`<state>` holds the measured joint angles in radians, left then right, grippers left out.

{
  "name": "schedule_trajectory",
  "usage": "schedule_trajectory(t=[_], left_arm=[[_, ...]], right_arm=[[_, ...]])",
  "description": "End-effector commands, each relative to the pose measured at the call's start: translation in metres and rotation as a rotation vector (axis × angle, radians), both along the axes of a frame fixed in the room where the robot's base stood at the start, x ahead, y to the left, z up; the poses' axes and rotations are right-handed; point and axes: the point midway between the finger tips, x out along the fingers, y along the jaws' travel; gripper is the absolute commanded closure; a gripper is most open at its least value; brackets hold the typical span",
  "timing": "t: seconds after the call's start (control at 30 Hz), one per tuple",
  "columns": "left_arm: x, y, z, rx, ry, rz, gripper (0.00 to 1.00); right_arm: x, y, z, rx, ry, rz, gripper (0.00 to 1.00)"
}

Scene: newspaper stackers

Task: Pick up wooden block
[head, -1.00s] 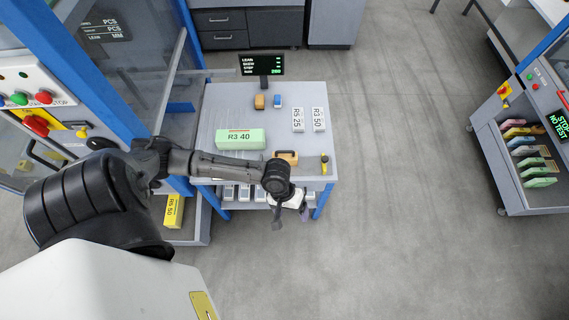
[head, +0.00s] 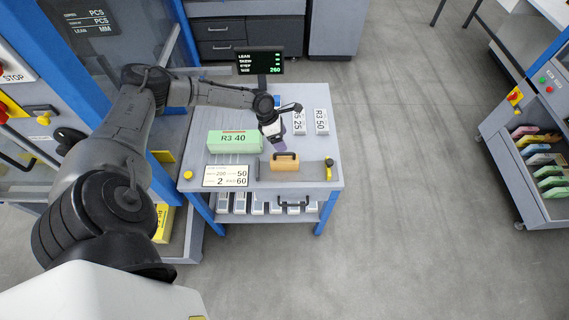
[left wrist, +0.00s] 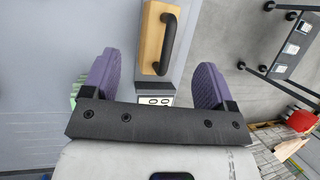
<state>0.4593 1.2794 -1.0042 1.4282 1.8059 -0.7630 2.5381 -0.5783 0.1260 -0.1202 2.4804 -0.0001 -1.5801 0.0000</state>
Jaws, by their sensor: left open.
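The wooden block (head: 284,165), tan with a black handle on top, lies near the front edge of the grey table (head: 310,188) in the head view. It also shows at the top of the left wrist view (left wrist: 152,38), with its dark handle facing the camera. My left gripper (head: 277,144) is just behind the block and above the table in the head view. Its two purple fingers are spread wide and empty, and the left wrist view shows the gripper (left wrist: 158,78) with the block beyond the gap between them. My right gripper is out of view.
A green block marked R3 40 (head: 235,142) lies to the left of the wooden block. A small display (head: 258,61) stands behind.

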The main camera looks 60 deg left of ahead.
Motion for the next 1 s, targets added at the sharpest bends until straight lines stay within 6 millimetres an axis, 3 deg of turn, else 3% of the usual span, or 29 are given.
schedule_trajectory(t=[0.2,0.47,0.8,1.0], left_arm=[[0.008,-0.010,-0.027,0.000,-0.002,-0.002,0.21],[0.010,-0.015,-0.039,0.001,0.000,-0.004,0.21],[0.018,-0.031,-0.077,0.001,0.000,-0.003,0.21],[0.020,-0.034,-0.083,0.002,-0.001,-0.005,0.21]], right_arm=[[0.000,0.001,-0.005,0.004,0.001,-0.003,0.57],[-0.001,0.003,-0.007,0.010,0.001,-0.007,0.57],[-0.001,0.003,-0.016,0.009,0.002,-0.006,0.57],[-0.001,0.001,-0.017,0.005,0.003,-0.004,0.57]])
